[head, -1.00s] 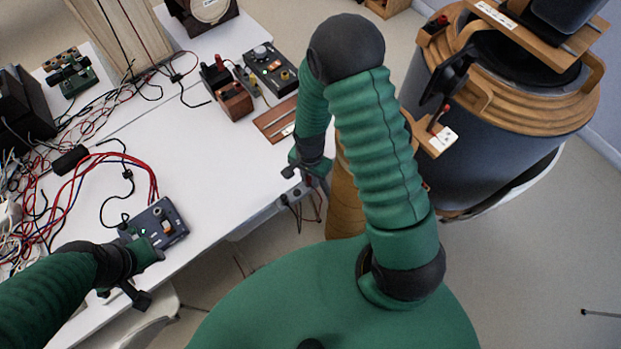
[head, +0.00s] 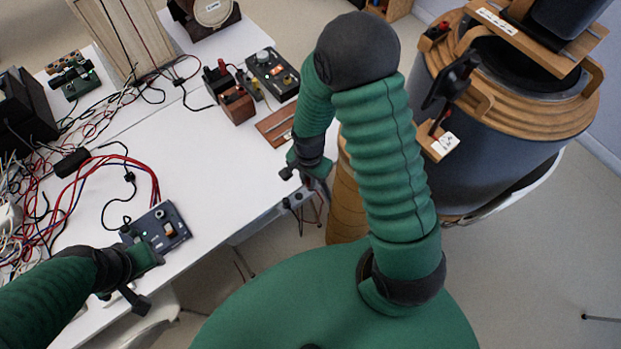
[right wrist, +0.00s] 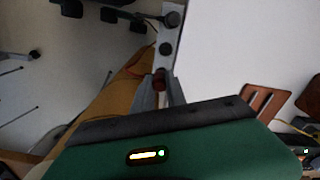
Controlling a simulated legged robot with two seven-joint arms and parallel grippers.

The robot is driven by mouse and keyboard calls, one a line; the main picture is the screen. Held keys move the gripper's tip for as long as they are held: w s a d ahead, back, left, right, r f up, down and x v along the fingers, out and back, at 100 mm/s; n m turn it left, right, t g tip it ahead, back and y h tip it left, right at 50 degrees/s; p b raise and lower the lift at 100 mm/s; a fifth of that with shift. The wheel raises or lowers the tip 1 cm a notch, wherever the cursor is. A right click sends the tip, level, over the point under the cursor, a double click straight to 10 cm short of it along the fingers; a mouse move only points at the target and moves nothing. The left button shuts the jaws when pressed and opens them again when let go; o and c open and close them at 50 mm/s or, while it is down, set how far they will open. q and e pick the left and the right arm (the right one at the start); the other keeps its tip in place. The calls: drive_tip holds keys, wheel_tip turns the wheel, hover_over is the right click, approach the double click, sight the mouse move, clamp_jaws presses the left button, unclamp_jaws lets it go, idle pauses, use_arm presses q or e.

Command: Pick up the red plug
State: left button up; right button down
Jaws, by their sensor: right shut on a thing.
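The red plug (right wrist: 159,80) shows in the right wrist view as a small dark red round end between my right gripper's fingers (right wrist: 160,92). The fingers are shut on it. It sits in line with a grey strip (right wrist: 166,62) with dark round sockets along the table edge; I cannot tell whether it is still seated there. In the head view my right gripper (head: 305,172) is at the table's right edge, just above the strip (head: 298,199), and hides the plug. My left gripper (head: 130,288) hangs near the table's front edge; its opening is unclear.
A dark blue control box (head: 165,228) with cables lies beside my left gripper. A wooden-topped dark drum (head: 490,160) stands at the right. Instrument boxes (head: 272,72) and a brown board (head: 275,125) lie on the table (head: 215,160), whose middle is clear.

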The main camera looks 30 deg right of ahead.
drive_tip(key=s+a+r, duration=0.1)
drive_tip(key=s+a, duration=0.7)
drive_tip(key=a, duration=0.4)
drive_tip(key=shift+s+a+r+b, duration=0.15)
drive_tip(key=shift+s+b, duration=0.1)
drive_tip(key=shift+b, duration=0.05)
wheel_tip(320, 180, up, 14)
drive_tip(key=p, duration=1.5)
drive_tip(key=shift+r, duration=0.25)
drive_tip(key=shift+w, duration=0.1)
